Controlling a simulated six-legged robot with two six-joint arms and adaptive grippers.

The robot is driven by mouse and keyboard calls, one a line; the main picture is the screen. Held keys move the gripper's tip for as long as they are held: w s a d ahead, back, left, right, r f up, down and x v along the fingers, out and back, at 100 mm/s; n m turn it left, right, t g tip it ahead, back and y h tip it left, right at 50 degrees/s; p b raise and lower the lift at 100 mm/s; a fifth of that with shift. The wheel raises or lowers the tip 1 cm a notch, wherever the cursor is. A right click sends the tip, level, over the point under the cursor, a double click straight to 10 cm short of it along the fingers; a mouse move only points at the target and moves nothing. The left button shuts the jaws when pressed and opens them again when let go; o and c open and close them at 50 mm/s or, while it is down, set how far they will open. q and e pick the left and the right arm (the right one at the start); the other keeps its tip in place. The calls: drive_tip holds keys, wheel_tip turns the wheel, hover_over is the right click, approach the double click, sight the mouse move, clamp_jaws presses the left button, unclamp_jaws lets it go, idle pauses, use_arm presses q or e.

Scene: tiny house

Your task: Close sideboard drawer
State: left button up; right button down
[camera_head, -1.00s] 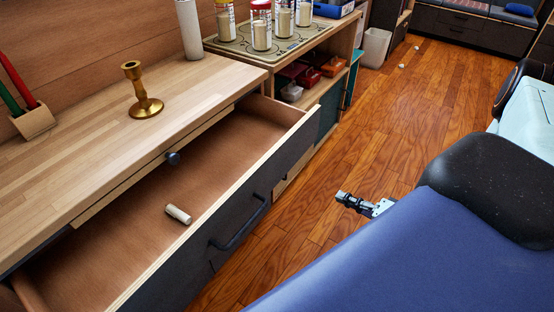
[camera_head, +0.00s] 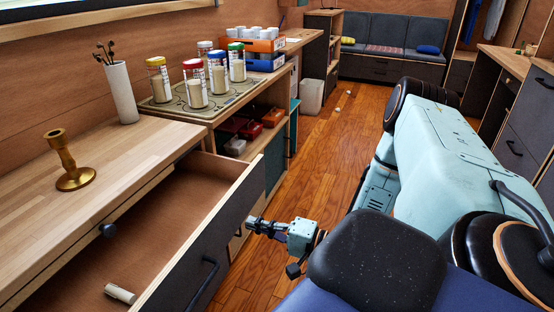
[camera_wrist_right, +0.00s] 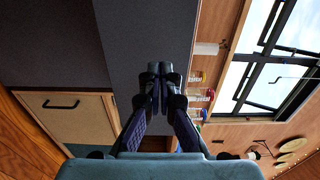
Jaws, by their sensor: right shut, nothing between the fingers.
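The sideboard drawer (camera_head: 222,226) is pulled open, its dark front standing well out from the wooden sideboard top (camera_head: 110,166). Its black bar handle (camera_head: 203,284) is on the outer face. A small white cylinder (camera_head: 120,293) lies inside the drawer. My right gripper (camera_head: 251,224) is shut and empty, just outside the drawer front near its far end. In the right wrist view its fingertips (camera_wrist_right: 157,78) are together in front of a dark grey panel; I cannot tell whether they touch it. My left gripper is not in view.
A brass candlestick (camera_head: 70,165) and a white vase (camera_head: 121,93) stand on the sideboard. Several lidded jars stand on a mat (camera_head: 175,107) beyond. Open wooden floor (camera_head: 330,150) runs along the right of the furniture. A grey bin (camera_head: 311,97) stands farther back.

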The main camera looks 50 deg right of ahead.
sight(228, 215)
drive_tip(key=b+x, duration=0.1)
drive_tip(key=x, duration=0.3)
drive_tip(key=shift+w+f+b, duration=0.1)
drive_tip(key=shift+w+b, duration=0.05)
drive_tip(key=shift+b, duration=0.15)
drive_tip(key=shift+w+a, duration=0.1)
drive_tip(key=shift+w, duration=0.05)
drive_tip(key=shift+w, duration=0.1)
